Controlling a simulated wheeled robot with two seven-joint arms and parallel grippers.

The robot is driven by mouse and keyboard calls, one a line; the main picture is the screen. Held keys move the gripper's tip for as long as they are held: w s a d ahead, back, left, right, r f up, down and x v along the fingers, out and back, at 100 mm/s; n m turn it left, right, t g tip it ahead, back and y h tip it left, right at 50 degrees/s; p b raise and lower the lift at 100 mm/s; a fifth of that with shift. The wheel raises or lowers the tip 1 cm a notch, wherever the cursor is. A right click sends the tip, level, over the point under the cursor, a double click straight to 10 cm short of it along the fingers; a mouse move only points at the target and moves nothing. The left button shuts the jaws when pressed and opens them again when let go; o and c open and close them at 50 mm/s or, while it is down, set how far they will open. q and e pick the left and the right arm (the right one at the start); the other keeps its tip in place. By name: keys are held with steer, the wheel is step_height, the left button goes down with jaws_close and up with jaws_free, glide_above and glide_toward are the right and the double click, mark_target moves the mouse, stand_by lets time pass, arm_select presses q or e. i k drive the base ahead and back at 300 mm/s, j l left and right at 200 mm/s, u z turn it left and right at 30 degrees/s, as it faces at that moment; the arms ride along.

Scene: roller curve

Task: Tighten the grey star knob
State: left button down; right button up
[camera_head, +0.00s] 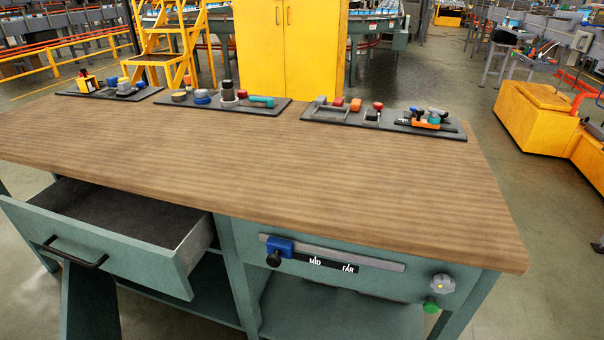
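The grey star knob (441,284) sits on the right end of the workbench's front panel, just under the tabletop edge. It has a lobed rim and a small yellow mark near its centre. A green round knob (430,306) is just below it, slightly left. How tight the star knob is cannot be told from this view. Neither of my grippers shows in the head view.
Left on the panel, a blue slider (280,247) with a black knob sits on a rail marked MID and FAR. A drawer (110,240) stands open at left. The wooden tabletop (260,165) is clear except for trays of parts (222,103) along its back edge.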

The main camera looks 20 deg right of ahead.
mark_target(442, 283)
steer(key=z, duration=1.7)
